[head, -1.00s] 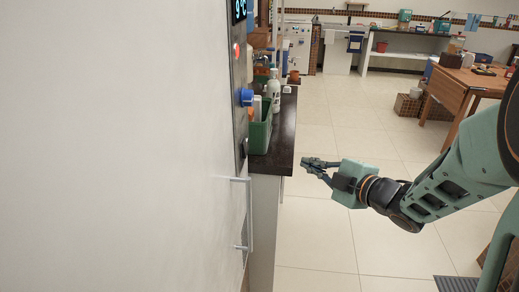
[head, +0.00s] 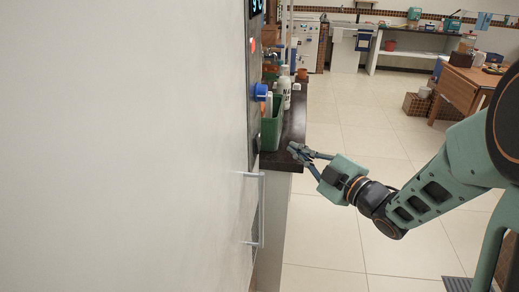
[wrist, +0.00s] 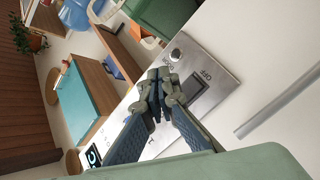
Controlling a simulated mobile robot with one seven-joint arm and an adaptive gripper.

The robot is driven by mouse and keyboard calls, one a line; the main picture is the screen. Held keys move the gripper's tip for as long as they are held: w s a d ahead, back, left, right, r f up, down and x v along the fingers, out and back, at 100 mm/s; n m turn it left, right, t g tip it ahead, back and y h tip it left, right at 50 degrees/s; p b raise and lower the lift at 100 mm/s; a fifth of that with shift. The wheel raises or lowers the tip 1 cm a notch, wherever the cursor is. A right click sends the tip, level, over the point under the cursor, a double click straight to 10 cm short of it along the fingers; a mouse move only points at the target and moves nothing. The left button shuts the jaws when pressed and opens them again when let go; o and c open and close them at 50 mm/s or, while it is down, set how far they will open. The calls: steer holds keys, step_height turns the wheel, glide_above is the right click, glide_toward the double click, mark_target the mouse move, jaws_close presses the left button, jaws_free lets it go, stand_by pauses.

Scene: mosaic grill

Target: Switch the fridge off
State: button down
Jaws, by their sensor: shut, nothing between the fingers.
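The fridge (head: 120,150) is a large pale front filling the left of the head view. A narrow metal control panel (head: 254,135) runs along its right part, seen nearly edge-on, with a red light (head: 252,45) and a blue knob (head: 261,91). In the wrist view the metal panel (wrist: 222,72) shows at a slant, with an "OFF" label (wrist: 206,76) beside a dark rocker switch (wrist: 197,92). My gripper (head: 293,150) is shut and empty, right of the panel. In the wrist view its tips (wrist: 160,78) overlap the panel beside the switch; contact cannot be told.
A vertical bar handle (head: 262,210) stands out from the fridge below the panel. A dark counter (head: 292,125) behind holds a green bin (head: 271,130) and a white bottle (head: 284,90). A wooden table (head: 465,85) stands farther right.

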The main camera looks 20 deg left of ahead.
mark_target(257, 144)
steer(key=shift+s+a+f+b, duration=0.15)
steer(key=shift+s+a+b, duration=0.1)
steer(key=shift+a, duration=0.7)
steer(key=shift+s+a+f+b, duration=0.1)
steer(key=shift+s+a+b, duration=0.15)
steer(key=shift+a, duration=0.7)
steer(key=shift+s+a+f+b, duration=0.15)
steer(key=shift+s+a+b, duration=0.1)
steer(key=shift+a, duration=0.7)
steer(key=shift+a+f, duration=0.1)
steer(key=shift+a+b, duration=0.25)
steer(key=shift+b, duration=0.3)
steer(key=shift+s+a+b, duration=0.1)
steer(key=shift+a+b, duration=0.2)
steer(key=shift+a, duration=0.1)
steer(key=shift+d, duration=0.1)
steer(key=shift+w+d, duration=0.2)
steer(key=shift+d, duration=0.5)
